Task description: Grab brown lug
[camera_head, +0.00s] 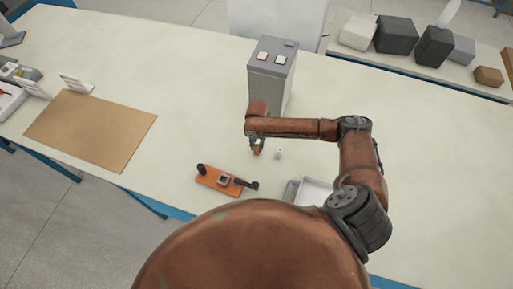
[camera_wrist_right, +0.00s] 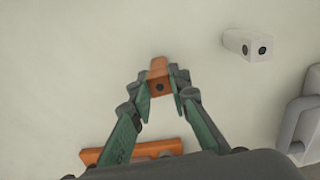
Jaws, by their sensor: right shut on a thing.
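The brown lug (camera_wrist_right: 158,76) is a small orange-brown block with a dark round hole in its end. In the right wrist view it sits between the fingertips of my right gripper (camera_wrist_right: 160,90), which is shut on it. In the head view the lug (camera_head: 257,151) shows small below the gripper (camera_head: 256,145), close to the table. I cannot tell whether it touches the table. My left gripper is not in view.
A white lug (camera_head: 278,154) stands just right of the gripper. An orange fixture (camera_head: 222,180) lies to the lower left, a white tray (camera_head: 316,189) to the lower right. A grey box with buttons (camera_head: 272,72) stands behind. A brown board (camera_head: 92,128) lies left.

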